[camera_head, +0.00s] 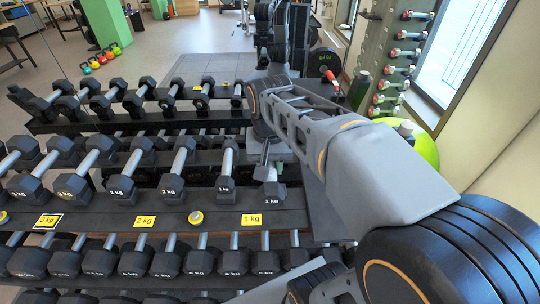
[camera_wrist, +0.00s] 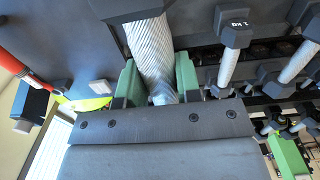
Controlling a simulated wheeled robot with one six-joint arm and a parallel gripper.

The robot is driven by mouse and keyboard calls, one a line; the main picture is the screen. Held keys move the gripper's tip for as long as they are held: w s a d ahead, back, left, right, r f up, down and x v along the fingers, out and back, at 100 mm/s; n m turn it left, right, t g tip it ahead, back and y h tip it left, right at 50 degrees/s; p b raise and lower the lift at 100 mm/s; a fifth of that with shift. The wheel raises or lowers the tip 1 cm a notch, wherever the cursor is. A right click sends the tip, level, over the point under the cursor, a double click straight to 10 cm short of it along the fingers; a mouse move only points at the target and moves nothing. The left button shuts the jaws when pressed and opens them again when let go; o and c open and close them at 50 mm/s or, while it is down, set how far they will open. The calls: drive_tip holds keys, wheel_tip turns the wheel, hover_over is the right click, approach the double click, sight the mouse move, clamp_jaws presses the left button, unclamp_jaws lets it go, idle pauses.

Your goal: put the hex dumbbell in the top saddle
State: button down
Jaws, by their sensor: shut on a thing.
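In the wrist view my gripper (camera_wrist: 159,80) has its two green fingers shut on the silver knurled handle of a hex dumbbell (camera_wrist: 150,45). One black head of it shows at the top edge; the other end is hidden behind the gripper. The dumbbell rack (camera_head: 300,218) has several tiers. The top tier (camera_head: 125,125) holds a row of black hex dumbbells. I cannot tell which spot is the top saddle.
The middle tier holds more dumbbells, with yellow labels (camera_head: 251,219) for 1, 2 and 3 kg. The lower tier is crowded too. At the right stand a green ball (camera_head: 424,150) and a column of small dumbbells (camera_head: 398,70) near the window. Open floor (camera_head: 215,45) lies behind the rack.

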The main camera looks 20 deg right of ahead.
drive_tip(key=w+d+f, duration=0.1)
drive_tip(key=w, duration=0.1)
drive_tip(key=w+d+f+p, duration=0.1)
drive_tip(key=w+d, duration=0.1)
drive_tip(key=w+d+f, duration=0.1)
drive_tip(key=w, duration=0.2)
drive_tip(key=shift+d+f, duration=0.1)
drive_tip(key=shift+d, duration=0.15)
drive_tip(key=w+d+f, duration=0.3)
drive_tip(key=w+f, duration=0.1)
drive_tip(key=f, duration=0.5)
drive_tip(key=shift+w+f+p, duration=0.2)
drive_tip(key=shift+w+p, duration=0.15)
drive_tip(key=shift+p, duration=0.05)
drive_tip(key=shift+f, duration=0.15)
